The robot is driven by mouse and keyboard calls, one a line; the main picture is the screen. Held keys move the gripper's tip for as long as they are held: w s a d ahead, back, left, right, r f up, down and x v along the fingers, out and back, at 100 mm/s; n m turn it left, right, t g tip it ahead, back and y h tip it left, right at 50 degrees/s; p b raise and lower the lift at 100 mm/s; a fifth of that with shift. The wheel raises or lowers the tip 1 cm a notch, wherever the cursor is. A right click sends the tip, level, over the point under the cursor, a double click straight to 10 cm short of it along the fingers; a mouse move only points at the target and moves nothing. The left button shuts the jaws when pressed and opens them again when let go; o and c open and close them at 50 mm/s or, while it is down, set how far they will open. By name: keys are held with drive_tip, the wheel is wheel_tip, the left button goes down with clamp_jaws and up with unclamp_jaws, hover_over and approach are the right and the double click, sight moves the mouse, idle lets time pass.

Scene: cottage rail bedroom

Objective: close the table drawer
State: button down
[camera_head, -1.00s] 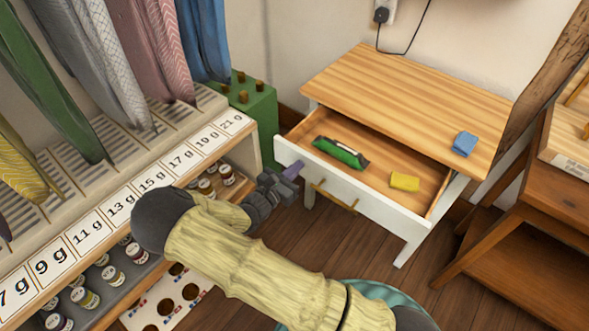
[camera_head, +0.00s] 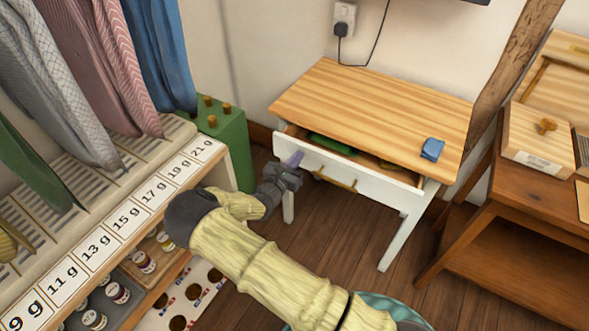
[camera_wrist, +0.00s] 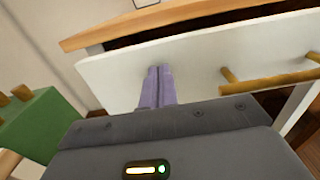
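The white table drawer (camera_head: 374,189) with its brass bar handle (camera_head: 334,180) is partly open, with a narrow gap under the wooden tabletop (camera_head: 365,105). A green item (camera_head: 330,144) shows inside it, mostly hidden by the tabletop. My gripper (camera_head: 293,160) is at the left end of the drawer front. In the wrist view its two purple fingers (camera_wrist: 157,87) are together with nothing between them, their tips against or very near the white front (camera_wrist: 200,62). The handle (camera_wrist: 270,79) is to their right.
A blue block (camera_head: 432,149) lies on the tabletop's right side. A shelf with number cards (camera_head: 127,217) and a green box (camera_head: 222,139) stand at the left. A brown wooden desk (camera_head: 500,200) stands at the right. The floor under the table is clear.

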sight(311, 141)
drive_tip(key=x, duration=0.9)
drive_tip(key=shift+w+d+f, duration=0.1)
drive_tip(key=shift+w, duration=0.1)
drive_tip(key=shift+w+d+r, duration=0.1)
drive_tip(key=shift+w+r, duration=0.05)
drive_tip(key=shift+r, duration=0.1)
drive_tip(key=shift+d+r, duration=0.1)
drive_tip(key=shift+r, duration=0.1)
drive_tip(key=shift+a, duration=0.25)
drive_tip(key=shift+s+f+p, duration=0.1)
drive_tip(key=shift+s+p, duration=0.15)
drive_tip(key=shift+p, duration=0.1)
drive_tip(key=p+v, duration=0.1)
drive_tip(key=v, duration=1.2)
drive_tip(key=shift+s+f, duration=0.25)
drive_tip(key=shift+s, duration=0.15)
drive_tip(key=shift+w+a, duration=0.1)
drive_tip(key=shift+a, duration=0.05)
